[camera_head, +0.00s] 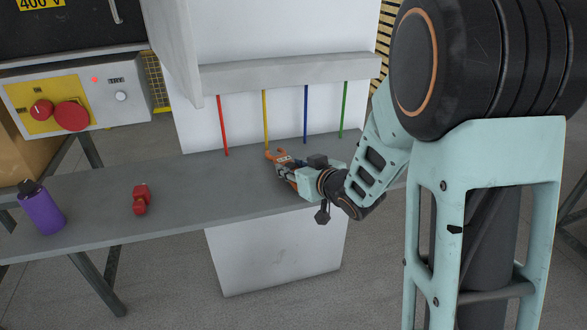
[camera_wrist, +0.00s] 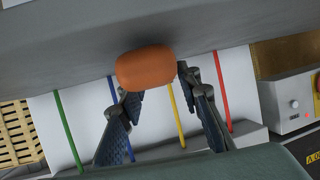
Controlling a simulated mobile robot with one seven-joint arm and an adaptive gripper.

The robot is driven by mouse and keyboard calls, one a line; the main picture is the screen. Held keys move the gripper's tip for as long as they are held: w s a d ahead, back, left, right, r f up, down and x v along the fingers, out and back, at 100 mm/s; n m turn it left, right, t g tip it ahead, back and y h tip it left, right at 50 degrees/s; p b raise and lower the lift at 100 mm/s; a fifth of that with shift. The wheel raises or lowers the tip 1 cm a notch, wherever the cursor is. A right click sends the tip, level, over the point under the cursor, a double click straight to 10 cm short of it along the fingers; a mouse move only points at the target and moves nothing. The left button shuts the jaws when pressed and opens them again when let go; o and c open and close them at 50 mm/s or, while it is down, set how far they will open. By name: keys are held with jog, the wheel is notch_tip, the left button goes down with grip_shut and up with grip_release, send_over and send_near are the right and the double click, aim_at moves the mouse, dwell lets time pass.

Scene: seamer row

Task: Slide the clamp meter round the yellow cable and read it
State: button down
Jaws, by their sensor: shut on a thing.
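The clamp meter (camera_head: 282,158) is orange and dark, held low over the grey bench in front of the yellow cable. My gripper (camera_head: 288,168) is shut on it, with its orange jaw end pointing at the cable. In the wrist view the meter's orange end (camera_wrist: 145,68) shows beyond my gripper's fingers (camera_wrist: 160,92). The yellow cable (camera_head: 265,115) runs down from a grey ledge to near the jaw; it also shows between the fingers in the wrist view (camera_wrist: 178,118). I cannot tell whether the jaw is around the cable or only beside it. The meter's display is not readable.
A red cable (camera_head: 222,125) stands left of the yellow one; blue (camera_head: 306,112) and green (camera_head: 344,108) cables stand right. A purple bottle (camera_head: 42,210) and a red object (camera_head: 140,199) are on the bench (camera_head: 100,195). A control box (camera_head: 75,98) is at the left.

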aim_at(283, 157)
jog(key=shift+w+a+f, duration=0.1)
jog(key=shift+w+f, duration=0.05)
jog(key=shift+f, duration=0.15)
jog(key=shift+w+a, duration=0.45)
jog(key=shift+w, duration=0.4)
jog(key=shift+w+a, duration=0.5)
jog(key=shift+w, duration=0.4)
jog(key=shift+w+a, duration=0.45)
jog(key=shift+w, duration=0.4)
jog(key=c, duration=1.3)
grip_release()
